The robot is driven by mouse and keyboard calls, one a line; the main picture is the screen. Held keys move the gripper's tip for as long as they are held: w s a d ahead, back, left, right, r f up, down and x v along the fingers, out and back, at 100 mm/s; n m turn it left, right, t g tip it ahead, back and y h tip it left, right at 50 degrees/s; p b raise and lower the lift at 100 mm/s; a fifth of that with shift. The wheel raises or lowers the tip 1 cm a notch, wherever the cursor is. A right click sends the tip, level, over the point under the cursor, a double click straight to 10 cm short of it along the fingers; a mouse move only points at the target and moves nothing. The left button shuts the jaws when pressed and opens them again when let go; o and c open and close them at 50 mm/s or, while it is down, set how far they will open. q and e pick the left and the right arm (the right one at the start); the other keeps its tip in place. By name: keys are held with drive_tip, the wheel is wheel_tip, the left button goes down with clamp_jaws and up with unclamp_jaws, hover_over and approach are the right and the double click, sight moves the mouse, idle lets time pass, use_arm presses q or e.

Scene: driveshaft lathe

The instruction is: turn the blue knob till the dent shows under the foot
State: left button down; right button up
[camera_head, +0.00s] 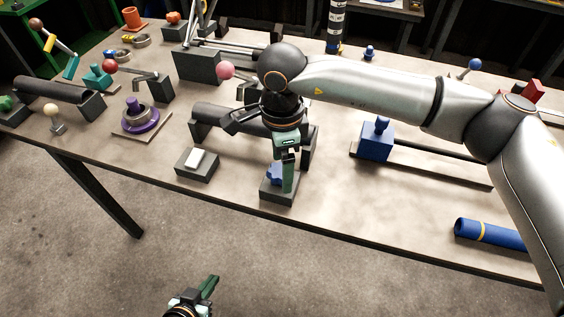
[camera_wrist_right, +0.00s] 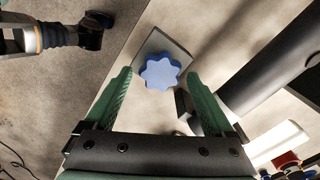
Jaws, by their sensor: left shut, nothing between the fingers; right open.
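The blue knob (camera_head: 273,174) sits on a dark grey block (camera_head: 279,196) at the table's front edge. In the right wrist view the knob (camera_wrist_right: 160,73) is star-shaped with rounded lobes. My right gripper (camera_head: 287,172) reaches down from above at the knob and partly hides it. Its green fingers (camera_wrist_right: 158,78) are open, one on each side of the knob, with gaps showing. My left gripper (camera_head: 210,286) is shut and empty, low over the floor in front of the table. A dark shaft (camera_head: 222,117) lies on supports behind the knob, partly hidden by my right gripper. I cannot make out the dent or the foot.
A grey block with a white top (camera_head: 196,162) stands left of the knob. A purple ring part (camera_head: 141,117) is further left. A blue block on a rail (camera_head: 376,145) and a blue cylinder (camera_head: 488,234) are to the right. The table front between is clear.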

wheel_tip(320, 180, up, 12)
drive_tip(key=shift+r+b, duration=0.25)
drive_tip(key=shift+b, duration=0.1)
idle(0.5)
drive_tip(key=shift+s, duration=0.1)
